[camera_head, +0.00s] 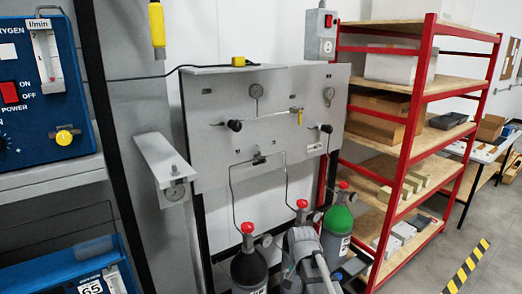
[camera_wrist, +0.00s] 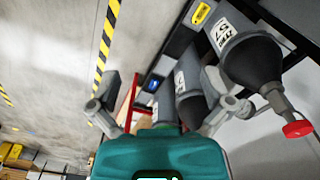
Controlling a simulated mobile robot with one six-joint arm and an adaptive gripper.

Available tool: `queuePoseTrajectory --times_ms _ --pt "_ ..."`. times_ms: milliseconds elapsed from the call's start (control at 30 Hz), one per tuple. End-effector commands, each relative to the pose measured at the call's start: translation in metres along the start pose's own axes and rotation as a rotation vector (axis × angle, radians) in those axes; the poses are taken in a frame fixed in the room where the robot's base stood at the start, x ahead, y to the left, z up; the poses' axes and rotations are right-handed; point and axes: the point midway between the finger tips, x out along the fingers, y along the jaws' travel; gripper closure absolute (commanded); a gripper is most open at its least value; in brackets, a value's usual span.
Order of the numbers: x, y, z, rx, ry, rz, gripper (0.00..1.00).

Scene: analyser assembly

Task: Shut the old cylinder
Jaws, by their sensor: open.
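Several gas cylinders stand below the panel in the head view. A black cylinder (camera_head: 248,268) with a red valve knob (camera_head: 248,227) is at left. A cylinder with a green shoulder (camera_head: 338,220) and a red knob (camera_head: 343,185) is at right. Another red knob (camera_head: 301,204) shows between them; its cylinder is mostly hidden behind my arm. Which cylinder is the old one, I cannot tell. In the wrist view my gripper (camera_wrist: 162,100) is open with its fingers wide apart. A dark-shouldered cylinder (camera_wrist: 252,62) with a red knob (camera_wrist: 298,129) lies right of the fingers, apart from them.
The grey panel (camera_head: 220,165) with gauges and thin pipes stands behind the cylinders. A red shelf rack (camera_head: 410,125) with boxes is close at right. A blue oxygen unit (camera_head: 40,100) is at left. Floor with yellow-black tape (camera_head: 468,267) is clear at lower right.

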Motion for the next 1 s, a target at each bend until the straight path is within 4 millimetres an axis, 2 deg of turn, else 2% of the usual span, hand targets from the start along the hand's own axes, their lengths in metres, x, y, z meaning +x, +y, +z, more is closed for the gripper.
queuePoseTrajectory --times_ms 33,200,400,600,1000 --pt "0.008 0.015 0.011 -0.051 0.0 0.0 0.0" --pt "0.02 0.05 0.032 -0.244 0.0 0.0 0.0" --pt "0.028 0.076 0.048 -0.41 0.0 0.0 0.0" --pt "0.03 0.085 0.052 -0.47 0.0 0.0 0.0" --pt "0.029 0.084 0.052 -0.472 0.0 0.0 0.0"
